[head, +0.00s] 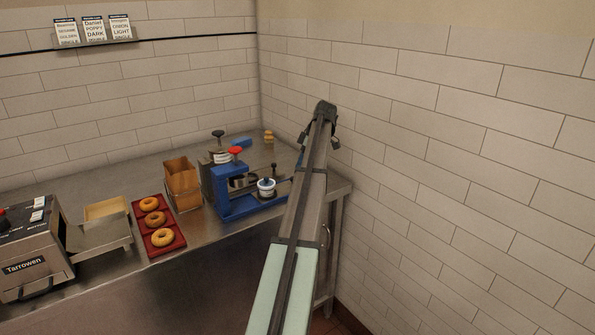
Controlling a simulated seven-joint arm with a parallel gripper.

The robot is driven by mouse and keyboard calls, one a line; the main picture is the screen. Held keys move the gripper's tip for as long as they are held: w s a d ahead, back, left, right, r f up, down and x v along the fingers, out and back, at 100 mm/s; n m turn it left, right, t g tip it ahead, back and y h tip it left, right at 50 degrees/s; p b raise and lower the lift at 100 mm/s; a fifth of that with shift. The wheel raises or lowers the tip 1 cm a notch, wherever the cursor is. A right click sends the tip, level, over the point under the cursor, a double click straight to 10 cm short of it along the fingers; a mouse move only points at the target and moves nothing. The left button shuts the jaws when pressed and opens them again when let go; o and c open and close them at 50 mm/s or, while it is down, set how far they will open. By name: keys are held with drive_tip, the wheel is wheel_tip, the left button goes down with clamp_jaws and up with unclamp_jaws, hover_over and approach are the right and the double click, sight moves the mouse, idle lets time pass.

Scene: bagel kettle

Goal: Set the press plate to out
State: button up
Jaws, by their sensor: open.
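A blue press-like device (226,207) stands on the steel counter at its right part, with a red knob (235,151) on top.
A red tray (138,220) with bagels, a brown box (182,183) and a grey "Tarrowen" machine (32,262) stand left of the device. A black-knobbed device (218,134) and a blue block (243,142) are behind it. Labelled cards (94,28) hang on the wall.

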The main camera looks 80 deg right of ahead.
drive_tip(key=v, duration=0.7)
idle(0.5)
